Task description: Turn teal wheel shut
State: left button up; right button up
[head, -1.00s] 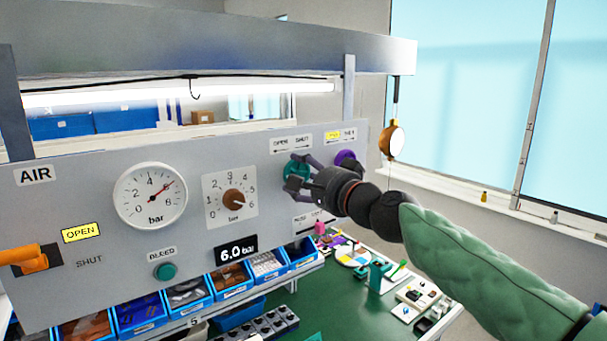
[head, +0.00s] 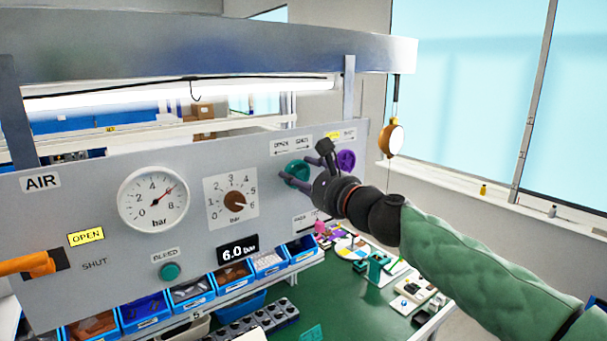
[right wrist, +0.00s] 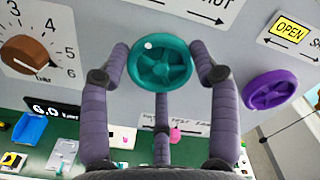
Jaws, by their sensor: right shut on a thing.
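The teal wheel (head: 297,170) is mounted on the grey panel, below a white plate (head: 291,145) reading OPEN and SHUT. In the right wrist view the teal wheel (right wrist: 162,65) faces me, with spokes and a pale dot at its upper left rim. My right gripper (head: 304,163) is shut on it. In the right wrist view, two of its dark fingers stand at the left and right of the rim and a third is below. Part of the wheel is hidden by fingers in the head view. My left gripper is not in view.
A purple wheel (head: 346,160) sits close to the right, with a yellow OPEN label above. Left are a brown knob (head: 235,200), a round gauge (head: 153,199) and an orange lever (head: 28,264). Blue bins (head: 190,291) stand below the panel.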

jog(key=m+p, duration=0.1)
jog(key=m, duration=0.2)
jog(key=shift+m, duration=0.4)
jog(key=shift+m+p, duration=0.4)
jog(key=shift+m, duration=1.3)
jog(key=shift+r, duration=0.1)
jog(key=o, duration=1.1)
jog(key=shift+o, duration=0.2)
jog(key=v, duration=1.2)
